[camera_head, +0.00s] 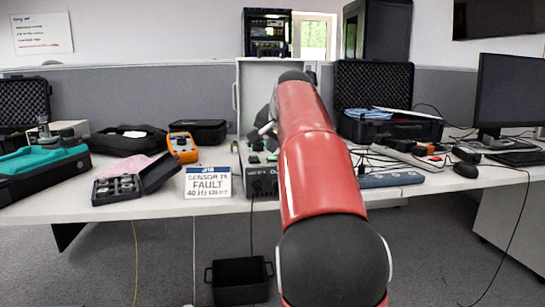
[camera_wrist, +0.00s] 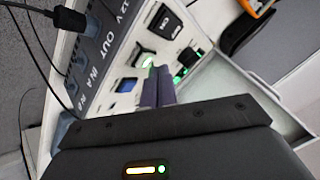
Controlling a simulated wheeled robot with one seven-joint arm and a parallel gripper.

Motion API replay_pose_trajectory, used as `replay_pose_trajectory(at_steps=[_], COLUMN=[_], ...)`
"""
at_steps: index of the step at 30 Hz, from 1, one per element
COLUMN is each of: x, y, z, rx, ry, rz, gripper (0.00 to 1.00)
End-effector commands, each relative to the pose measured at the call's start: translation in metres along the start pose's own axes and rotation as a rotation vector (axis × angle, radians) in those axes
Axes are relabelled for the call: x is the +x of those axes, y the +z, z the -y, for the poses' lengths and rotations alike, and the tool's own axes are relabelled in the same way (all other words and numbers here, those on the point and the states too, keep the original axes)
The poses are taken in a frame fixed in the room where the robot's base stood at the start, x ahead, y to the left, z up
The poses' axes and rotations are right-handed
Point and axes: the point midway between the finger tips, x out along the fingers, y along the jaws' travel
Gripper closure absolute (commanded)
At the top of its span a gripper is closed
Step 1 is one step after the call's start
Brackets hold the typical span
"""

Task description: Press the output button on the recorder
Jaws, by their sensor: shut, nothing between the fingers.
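The recorder (camera_head: 262,183) stands on the table in the head view, partly hidden behind my red arm. In the wrist view its light top panel (camera_wrist: 108,101) shows a dark side with "12 V", "OUT" and "IN" labels. A round lit button (camera_wrist: 147,62) glows white-green on the panel. A dark square button (camera_wrist: 166,21), a blue-tinted switch (camera_wrist: 126,85) and a black knob (camera_wrist: 188,57) with green lights sit around it. My gripper (camera_wrist: 158,76) is shut and empty, its fingertips right beside the lit button. I cannot tell whether they touch it.
A sign (camera_head: 208,182) reading "SENSOR FAULT" stands left of the recorder. A power strip (camera_head: 391,179) and a monitor (camera_head: 510,90) are to the right. An open white lid (camera_head: 243,75) rises behind.

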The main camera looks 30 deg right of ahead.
Motion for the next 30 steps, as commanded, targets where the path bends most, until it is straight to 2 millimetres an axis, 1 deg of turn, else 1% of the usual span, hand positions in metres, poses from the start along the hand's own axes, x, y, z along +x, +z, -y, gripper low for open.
replay_pose_trajectory(at_steps=[19,22,30], x=[-0.040,-0.043,-0.041], y=[-0.029,-0.031,-0.030], z=[0.029,0.031,0.030], rx=[0.000,0.000,0.000], ry=[0.000,0.000,0.000], rz=[0.000,0.000,0.000], gripper=[1.00,1.00,1.00])
